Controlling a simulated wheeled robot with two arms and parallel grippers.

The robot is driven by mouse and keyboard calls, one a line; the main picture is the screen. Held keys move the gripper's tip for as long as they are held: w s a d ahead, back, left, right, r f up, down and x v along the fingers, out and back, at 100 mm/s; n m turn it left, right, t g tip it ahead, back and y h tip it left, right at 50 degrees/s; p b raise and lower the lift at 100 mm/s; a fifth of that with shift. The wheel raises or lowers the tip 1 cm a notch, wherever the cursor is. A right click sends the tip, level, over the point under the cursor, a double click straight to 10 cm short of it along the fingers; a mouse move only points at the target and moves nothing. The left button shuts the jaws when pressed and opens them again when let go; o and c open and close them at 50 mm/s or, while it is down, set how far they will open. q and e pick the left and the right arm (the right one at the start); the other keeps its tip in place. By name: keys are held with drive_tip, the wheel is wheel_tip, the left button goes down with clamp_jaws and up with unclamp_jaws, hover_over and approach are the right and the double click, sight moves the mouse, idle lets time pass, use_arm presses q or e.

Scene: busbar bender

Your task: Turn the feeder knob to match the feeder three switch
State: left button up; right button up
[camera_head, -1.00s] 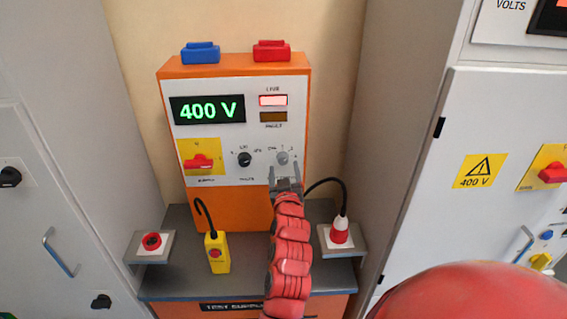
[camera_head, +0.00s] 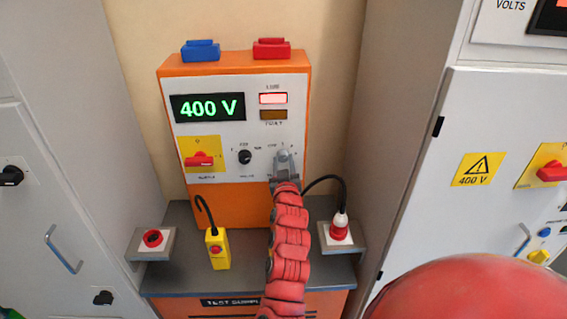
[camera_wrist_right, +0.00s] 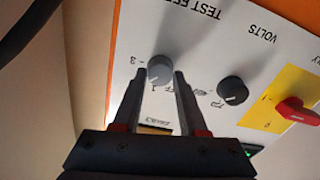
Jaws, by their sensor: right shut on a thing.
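The feeder knob (camera_wrist_right: 160,69) is a small grey rotary knob on the white panel of the orange test unit (camera_head: 234,215). In the head view the knob (camera_head: 283,155) is partly hidden by my right gripper (camera_head: 284,168). In the right wrist view my right gripper (camera_wrist_right: 161,75) has one finger on each side of the knob and is shut on it. Printed position marks surround the knob; its exact pointer setting is too small to tell. I cannot tell which switch is feeder three. My left gripper is not in view.
A black volts knob (camera_head: 245,157) and a red rotary switch (camera_head: 200,159) are left of the grey knob. The display (camera_head: 208,107) reads 400 V and the red lamp (camera_head: 272,98) is lit. Grey cabinets flank both sides.

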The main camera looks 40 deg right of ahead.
clamp_jaws()
drive_tip(key=shift+f+m+b, duration=0.15)
drive_tip(key=shift+m+b, duration=0.75)
drive_tip(key=shift+b, duration=0.3)
drive_tip(key=shift+m+b, duration=1)
drive_tip(key=shift+m, duration=0.2)
drive_tip(key=shift+m+b, duration=0.6)
drive_tip(key=shift+m, duration=0.5)
drive_tip(key=shift+m+b, duration=0.3)
drive_tip(key=shift+m, duration=0.9)
drive_tip(key=o, duration=1.1)
unclamp_jaws()
